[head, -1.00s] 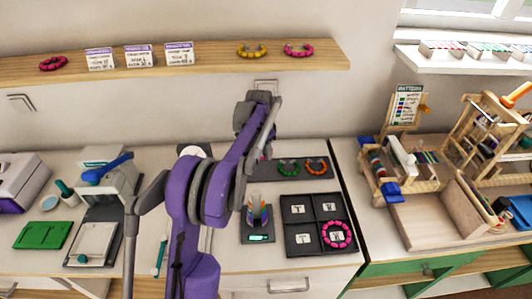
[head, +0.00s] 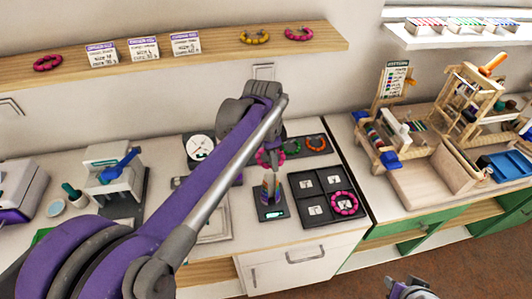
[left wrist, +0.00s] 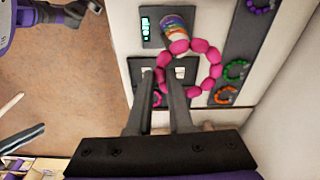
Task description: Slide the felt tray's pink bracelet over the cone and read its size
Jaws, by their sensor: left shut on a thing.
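My left gripper (left wrist: 160,76) is shut on one side of a pink bracelet (left wrist: 207,50), which sticks out from the fingertips. In the head view the held bracelet (head: 265,159) shows partly behind my arm, above and just behind the striped cone (head: 270,187). The cone (left wrist: 177,28) stands upright on a dark base with a lit display (head: 273,214). In the left wrist view the bracelet's edge overlaps it; I cannot tell whether they touch.
A dark divided tray (head: 325,182) right of the cone holds another pink bracelet (head: 344,203). A dial scale (head: 200,146) stands behind left. A shelf (head: 215,50) with bracelets and cards runs above. A wooden loom (head: 470,100) stands on the right counter.

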